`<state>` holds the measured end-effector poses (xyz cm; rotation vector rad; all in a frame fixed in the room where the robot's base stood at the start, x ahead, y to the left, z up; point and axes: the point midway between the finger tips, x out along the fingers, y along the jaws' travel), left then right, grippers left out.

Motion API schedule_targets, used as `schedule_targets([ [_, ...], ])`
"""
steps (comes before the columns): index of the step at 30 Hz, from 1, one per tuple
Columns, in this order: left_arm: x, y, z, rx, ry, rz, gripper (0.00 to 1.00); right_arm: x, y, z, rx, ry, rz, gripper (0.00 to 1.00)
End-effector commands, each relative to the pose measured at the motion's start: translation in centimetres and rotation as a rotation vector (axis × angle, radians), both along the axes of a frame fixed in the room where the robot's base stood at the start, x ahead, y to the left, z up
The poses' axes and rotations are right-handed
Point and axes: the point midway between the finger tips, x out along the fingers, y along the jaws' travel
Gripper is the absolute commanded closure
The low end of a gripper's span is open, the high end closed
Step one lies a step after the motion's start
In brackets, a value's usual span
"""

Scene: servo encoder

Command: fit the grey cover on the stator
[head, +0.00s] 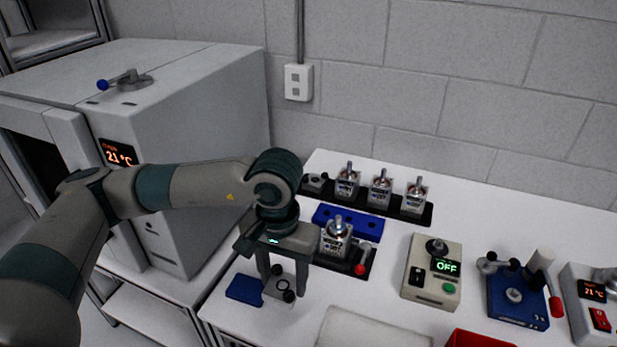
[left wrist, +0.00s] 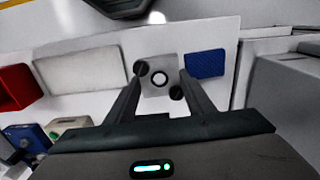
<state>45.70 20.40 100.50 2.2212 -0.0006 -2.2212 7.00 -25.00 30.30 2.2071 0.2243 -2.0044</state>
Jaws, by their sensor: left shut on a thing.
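My left gripper (head: 277,279) points down over the front left of the white table and is shut on the grey cover (head: 276,291). In the left wrist view the cover (left wrist: 158,82) is a light grey square with a dark ring, between the fingertips (left wrist: 159,81). I cannot tell whether it is clear of the table. A metal unit with an upright shaft, which looks like the stator (head: 336,238), stands in a black fixture (head: 357,268) with a red knob, right of and behind the gripper. My right gripper is not in view.
A blue pad (head: 244,289) lies left of the cover. Behind the fixture are a blue block (head: 348,222) and a black rack (head: 411,216) with similar metal units. A control box (head: 432,272) reading OFF stands right. A pale mat (head: 372,330) and red bin (head: 480,340) are in front.

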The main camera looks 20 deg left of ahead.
Motion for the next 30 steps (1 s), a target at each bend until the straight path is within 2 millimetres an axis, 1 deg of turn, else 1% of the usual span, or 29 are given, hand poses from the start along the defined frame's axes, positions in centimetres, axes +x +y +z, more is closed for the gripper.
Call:
schedule_targets([
  [17, 0.1, 0.0, 0.1, 0.000, -0.001, 0.008, 0.78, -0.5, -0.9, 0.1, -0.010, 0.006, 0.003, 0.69],
  [20, 0.1, -0.1, 0.4, -0.001, -0.001, 0.034, 0.78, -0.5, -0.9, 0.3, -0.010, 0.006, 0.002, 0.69],
  [30, 0.7, -0.8, 1.7, -0.003, 0.000, 0.213, 0.78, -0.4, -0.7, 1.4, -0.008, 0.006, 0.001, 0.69],
])
